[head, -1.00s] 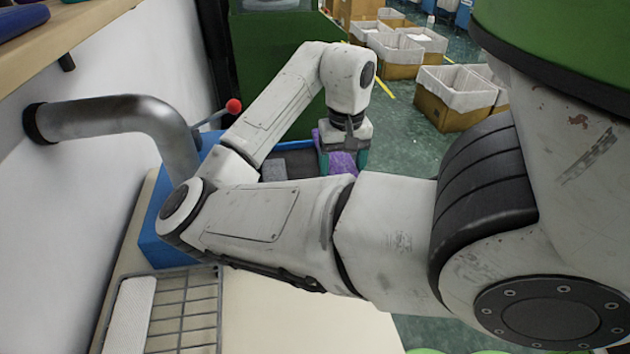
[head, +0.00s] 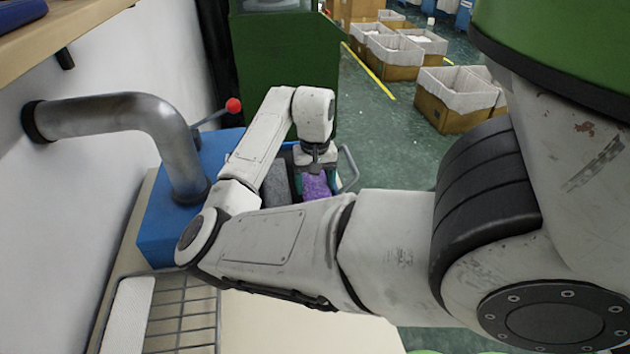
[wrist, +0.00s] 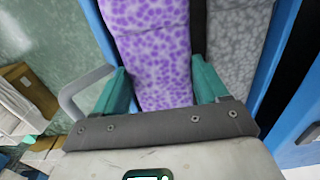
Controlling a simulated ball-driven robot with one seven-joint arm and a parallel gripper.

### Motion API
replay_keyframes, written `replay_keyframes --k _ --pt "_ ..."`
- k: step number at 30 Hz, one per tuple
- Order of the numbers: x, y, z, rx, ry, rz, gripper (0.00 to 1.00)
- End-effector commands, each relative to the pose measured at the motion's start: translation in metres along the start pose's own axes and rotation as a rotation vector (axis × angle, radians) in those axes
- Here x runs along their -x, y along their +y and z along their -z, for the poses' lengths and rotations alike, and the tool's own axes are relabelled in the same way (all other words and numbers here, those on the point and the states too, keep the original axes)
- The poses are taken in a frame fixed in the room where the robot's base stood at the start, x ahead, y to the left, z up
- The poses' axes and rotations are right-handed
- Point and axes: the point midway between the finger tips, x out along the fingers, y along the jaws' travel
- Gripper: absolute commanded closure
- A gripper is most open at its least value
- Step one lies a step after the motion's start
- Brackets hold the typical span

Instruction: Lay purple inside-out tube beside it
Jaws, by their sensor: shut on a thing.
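My gripper (head: 317,184) is shut on the purple speckled tube (head: 317,188), with one teal finger on each side of it. In the wrist view the purple tube (wrist: 150,50) runs lengthwise away between the fingers. A grey speckled tube (wrist: 233,50) lies close to its right there, with a narrow dark strip between them. In the head view the grey tube (head: 277,186) is just left of the purple one. Both are over the blue machine's bed; my arm hides their near ends. I cannot tell if the purple tube touches the bed.
The blue machine (head: 165,235) has a red-knobbed lever (head: 233,105) and a grey handle (head: 349,168) right of my gripper. A thick metal pipe (head: 130,112) bends down to it. A wire rack (head: 180,315) stands in front. Lined boxes (head: 458,90) are on the floor.

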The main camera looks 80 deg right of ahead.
Motion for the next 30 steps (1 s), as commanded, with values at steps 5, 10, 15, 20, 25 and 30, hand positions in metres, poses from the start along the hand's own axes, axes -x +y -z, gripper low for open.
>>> replay_keyframes --k 5,10,15,20,25,30 --pt "0.000 0.000 0.000 0.000 0.000 0.000 0.55" --pt "-0.004 0.000 0.000 0.001 0.000 0.000 0.55" --pt "-0.008 0.000 0.000 0.001 -0.001 -0.002 0.55" --pt "-0.012 0.000 0.000 0.001 0.000 -0.001 0.55" --pt "-0.012 0.000 0.000 0.001 0.000 0.000 0.18" --pt "-0.012 0.000 0.000 0.001 0.000 0.000 0.02"
